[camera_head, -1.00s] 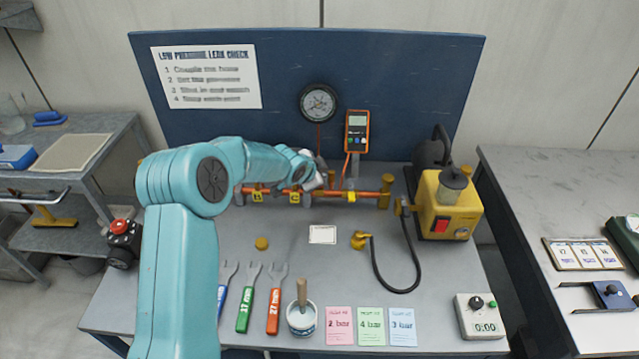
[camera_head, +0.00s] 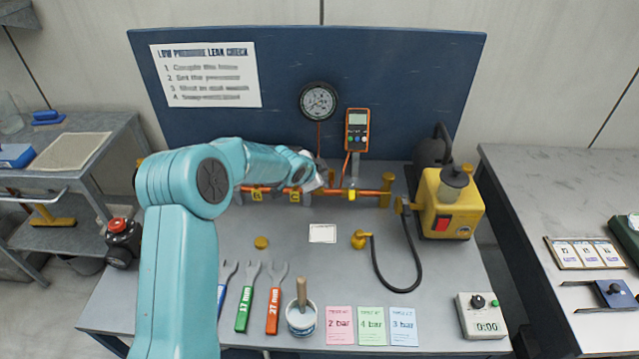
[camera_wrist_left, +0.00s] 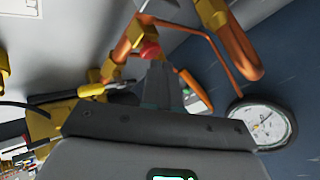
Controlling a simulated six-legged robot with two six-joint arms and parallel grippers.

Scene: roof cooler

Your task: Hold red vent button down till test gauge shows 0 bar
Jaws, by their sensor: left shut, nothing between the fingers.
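The red vent button (camera_wrist_left: 150,49) shows in the left wrist view, on a brass fitting of the copper pipe. My left gripper (camera_wrist_left: 156,66) is shut and empty, with its tips right at the button; I cannot tell whether they press it. In the head view my left gripper (camera_head: 322,180) is at the copper pipe (camera_head: 335,193), and the button is hidden there. An orange digital gauge (camera_head: 357,131) stands behind the pipe; its reading is too small to read. A round dial gauge (camera_head: 318,101) hangs on the blue panel and shows in the left wrist view (camera_wrist_left: 262,124). My right gripper is not in view.
A yellow pump (camera_head: 450,205) with a black hose (camera_head: 415,255) stands at the right of the bench. Several wrenches, a pot with a brush (camera_head: 301,318), coloured cards and a timer (camera_head: 481,315) lie along the front. The middle of the bench is mostly clear.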

